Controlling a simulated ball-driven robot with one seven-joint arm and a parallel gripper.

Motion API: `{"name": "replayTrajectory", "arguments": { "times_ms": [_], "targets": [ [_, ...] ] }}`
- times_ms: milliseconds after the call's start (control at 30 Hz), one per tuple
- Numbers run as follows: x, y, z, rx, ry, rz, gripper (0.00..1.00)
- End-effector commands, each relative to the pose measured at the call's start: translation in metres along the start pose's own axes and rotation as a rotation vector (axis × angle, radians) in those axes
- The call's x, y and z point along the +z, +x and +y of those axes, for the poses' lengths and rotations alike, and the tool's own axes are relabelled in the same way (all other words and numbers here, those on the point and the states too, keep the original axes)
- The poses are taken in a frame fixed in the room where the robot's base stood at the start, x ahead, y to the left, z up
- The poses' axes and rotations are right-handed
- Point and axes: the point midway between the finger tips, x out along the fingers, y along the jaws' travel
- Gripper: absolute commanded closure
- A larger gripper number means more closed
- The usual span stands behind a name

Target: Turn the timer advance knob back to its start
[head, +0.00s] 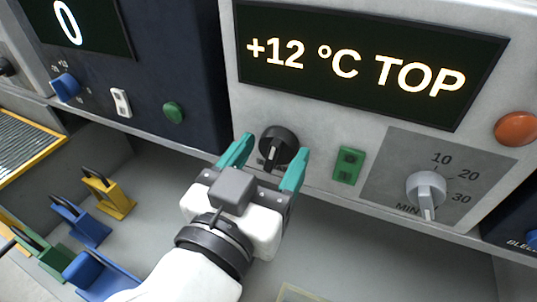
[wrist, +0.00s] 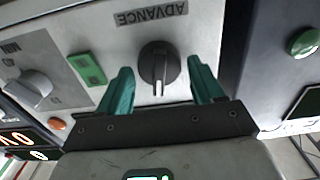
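The black advance knob (head: 278,147) is on the light grey panel below the "+12 °C TOP" display in the head view. In the wrist view the same knob (wrist: 159,66) sits beside the upside-down label "ADVANCE" (wrist: 152,13), its pale pointer line toward my gripper. My gripper (head: 270,163) has its teal fingers spread, one on each side of the knob. In the wrist view the open gripper (wrist: 162,85) shows gaps between both fingers and the knob. Whether the fingertips reach past the knob's face is hard to tell.
Right of the knob are a green rocker switch (head: 348,165), a grey minute dial (head: 426,190) marked 10, 20, 30, and an orange button (head: 516,128). A dark blue unit (head: 150,60) stands left. Several coloured padlocks, including a yellow one (head: 108,194), stand on the grey surface below.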

Motion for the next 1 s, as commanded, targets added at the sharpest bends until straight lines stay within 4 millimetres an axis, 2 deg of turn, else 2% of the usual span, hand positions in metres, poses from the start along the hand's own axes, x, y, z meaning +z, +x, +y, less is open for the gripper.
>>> {"name": "replayTrajectory", "arguments": {
  "times_ms": [67, 433, 567, 800, 1000],
  "targets": [
    [0.0000, -0.0001, 0.0000, 0.000, 0.000, 0.000, 0.42],
    [-0.0001, -0.0002, -0.0001, 0.000, 0.000, 0.000, 0.77],
    [-0.0007, 0.0002, 0.0001, 0.001, -0.030, 0.000, 0.77],
    [-0.0012, 0.0002, -0.0005, 0.001, -0.198, 0.000, 0.77],
    [-0.0001, -0.0002, -0.0009, 0.000, -0.222, 0.000, 0.77]
  ]
}}
